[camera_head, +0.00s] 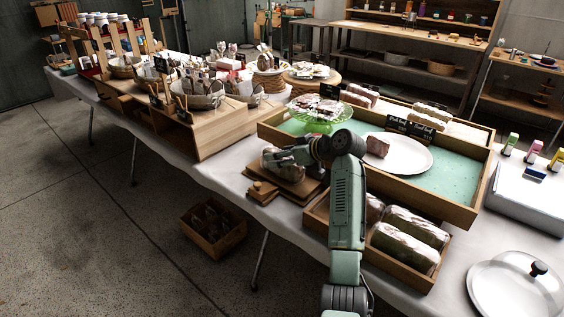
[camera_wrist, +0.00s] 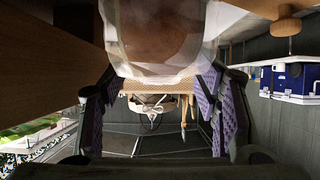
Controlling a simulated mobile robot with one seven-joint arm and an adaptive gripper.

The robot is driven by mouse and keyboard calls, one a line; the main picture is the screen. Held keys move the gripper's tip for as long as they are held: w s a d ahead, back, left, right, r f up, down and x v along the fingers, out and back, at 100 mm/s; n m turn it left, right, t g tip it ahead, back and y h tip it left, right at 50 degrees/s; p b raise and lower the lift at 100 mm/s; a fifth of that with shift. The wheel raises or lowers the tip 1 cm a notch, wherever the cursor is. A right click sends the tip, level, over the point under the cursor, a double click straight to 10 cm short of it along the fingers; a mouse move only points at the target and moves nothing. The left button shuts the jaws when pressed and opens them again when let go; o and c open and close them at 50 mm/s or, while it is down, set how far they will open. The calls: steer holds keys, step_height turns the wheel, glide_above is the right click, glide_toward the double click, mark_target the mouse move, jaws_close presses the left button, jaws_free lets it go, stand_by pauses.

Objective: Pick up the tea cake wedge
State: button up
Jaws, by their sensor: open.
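A brown piece in clear wrap (camera_head: 268,160), which looks like the tea cake wedge, sits on a small wooden board at the table's front edge. In the wrist view the wrapped wedge (camera_wrist: 155,35) fills the top middle, large and close. My gripper (camera_head: 282,157) is at the wedge, partly covering it in the head view. In the wrist view my gripper (camera_wrist: 158,105) is open, with its purple pads apart on the left and right. The wedge lies at the far end of the gap between them. I cannot tell whether the pads touch it.
A wooden tray (camera_head: 462,213) with a green base holds a white plate (camera_head: 408,158) with a brown block. A crate of wrapped loaves (camera_head: 404,240) stands in front of it. A green cake stand (camera_head: 323,127) is just behind my gripper. The wooden board (camera_head: 296,188) has a small knob beside it.

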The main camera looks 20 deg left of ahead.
steer(key=shift+c, duration=0.4)
steer(key=c, duration=0.8)
steer(key=shift+o, duration=0.2)
